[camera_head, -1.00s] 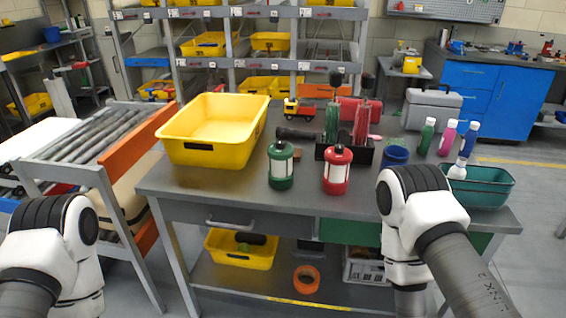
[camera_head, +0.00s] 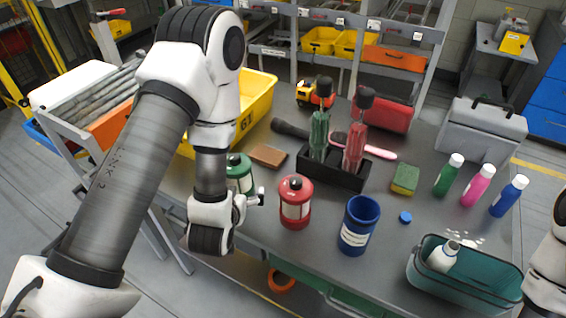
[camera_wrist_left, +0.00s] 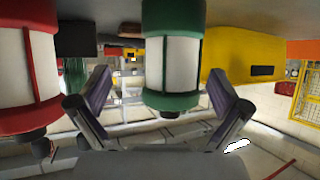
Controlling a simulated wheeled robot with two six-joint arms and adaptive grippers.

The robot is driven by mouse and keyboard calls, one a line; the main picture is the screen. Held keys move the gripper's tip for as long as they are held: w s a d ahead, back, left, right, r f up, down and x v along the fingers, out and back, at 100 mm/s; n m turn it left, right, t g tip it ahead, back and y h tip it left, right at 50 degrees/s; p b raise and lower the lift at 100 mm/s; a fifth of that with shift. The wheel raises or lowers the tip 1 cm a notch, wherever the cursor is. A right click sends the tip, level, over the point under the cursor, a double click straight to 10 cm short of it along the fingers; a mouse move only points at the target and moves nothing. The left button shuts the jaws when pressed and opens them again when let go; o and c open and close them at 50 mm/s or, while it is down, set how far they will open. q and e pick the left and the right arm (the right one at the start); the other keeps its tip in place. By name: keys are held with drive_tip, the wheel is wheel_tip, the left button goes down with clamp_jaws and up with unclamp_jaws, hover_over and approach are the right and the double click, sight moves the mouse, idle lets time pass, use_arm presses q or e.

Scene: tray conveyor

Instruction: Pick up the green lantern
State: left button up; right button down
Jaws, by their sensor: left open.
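The green lantern (camera_head: 239,172) stands upright on the grey table, partly hidden behind my left arm. Its white panels and green cap fill the top middle of the left wrist view (camera_wrist_left: 172,55), which is upside down. My left gripper (camera_head: 258,197) is open at the lantern's near side. In the wrist view its two fingers (camera_wrist_left: 160,85) stand on either side of the lantern, with a gap on each side. I cannot tell how deep the lantern is between them. My right gripper is out of view.
A red lantern (camera_head: 295,203) stands close to the right of the green one, near the left fingers. A blue cup (camera_head: 359,226), a black holder with tools (camera_head: 333,173), a brown block (camera_head: 269,156) and a yellow bin (camera_head: 262,92) are nearby. A teal bin (camera_head: 465,291) is at right.

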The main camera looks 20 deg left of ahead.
use_arm(q)
drive_tip(key=shift+s+a+f+b, duration=0.1)
drive_tip(key=shift+a+f+b, duration=0.65)
drive_tip(key=shift+a+b, duration=0.4)
drive_tip(key=shift+a+r, duration=0.15)
drive_tip(key=shift+a, duration=0.05)
drive_tip(key=w+p, duration=0.1)
drive_tip(key=w, duration=0.1)
drive_tip(key=w+f+p, duration=0.1)
drive_tip(key=w, duration=0.2)
drive_tip(key=shift+f, duration=0.15)
drive_tip(key=shift+w+a+f, duration=0.2)
drive_tip(key=shift+s+a+f, duration=0.1)
drive_tip(key=shift+a, duration=0.1)
drive_tip(key=shift+d, duration=0.15)
drive_tip(key=c, duration=1)
drive_tip(key=shift+s, duration=0.1)
drive_tip(key=c, duration=0.5)
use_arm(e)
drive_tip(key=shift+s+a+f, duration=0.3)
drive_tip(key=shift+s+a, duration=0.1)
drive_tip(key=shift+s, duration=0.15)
